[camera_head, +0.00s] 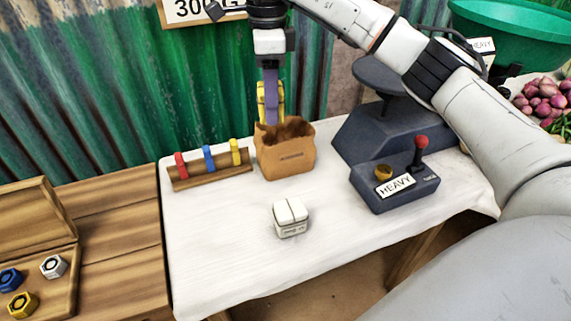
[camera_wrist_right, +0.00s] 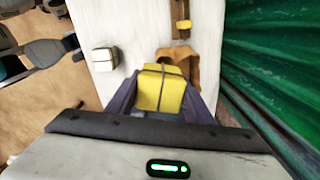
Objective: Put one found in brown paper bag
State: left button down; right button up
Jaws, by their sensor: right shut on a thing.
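A yellow block-like parcel tied with dark string (camera_wrist_right: 162,90) sits between the fingers of my right gripper (camera_head: 271,112), which is shut on it and points down. The parcel also shows as yellow beside the purple finger in the head view (camera_head: 261,103). The open brown paper bag (camera_head: 285,155) stands upright on the white-covered table, just below the gripper. The bag also shows partly behind the parcel in the wrist view (camera_wrist_right: 191,62). The fingertips overlap the bag's back left rim; whether the parcel is inside its mouth is hard to tell. My left gripper is not in view.
A white parcel (camera_head: 290,217) stands in front of the bag. A wooden rack with red, blue and yellow bands (camera_head: 210,175) is left of it. An open wooden box with hex weights (camera_head: 45,245) lies far left.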

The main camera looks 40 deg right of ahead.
aim_at(285, 151)
jog(key=d+m, duration=0.1)
jog(key=m, duration=0.1)
jog(key=w+d+m, duration=0.1)
jog(key=m, duration=0.2)
jog(key=w+d+m, duration=0.1)
jog(key=d+m, duration=0.1)
jog(key=m, duration=0.1)
jog(key=shift+w+d+r+b, duration=0.1)
jog(key=shift+w+r+b, duration=0.1)
jog(key=shift+r+b, duration=0.1)
jog(key=f+m, duration=0.1)
jog(key=f, duration=0.3)
jog(key=f+b, duration=0.1)
jog(key=f, duration=0.4)
jog(key=d+f+m+b, duration=0.1)
jog(key=f, duration=0.3)
jog(key=shift+w+f+m, duration=0.15)
jog(key=shift+f+m, duration=0.15)
jog(key=shift+f, duration=2.15)
jog(key=shift+f+b, duration=0.15)
jog(key=shift+b, duration=0.15)
jog(key=o, duration=1.3)
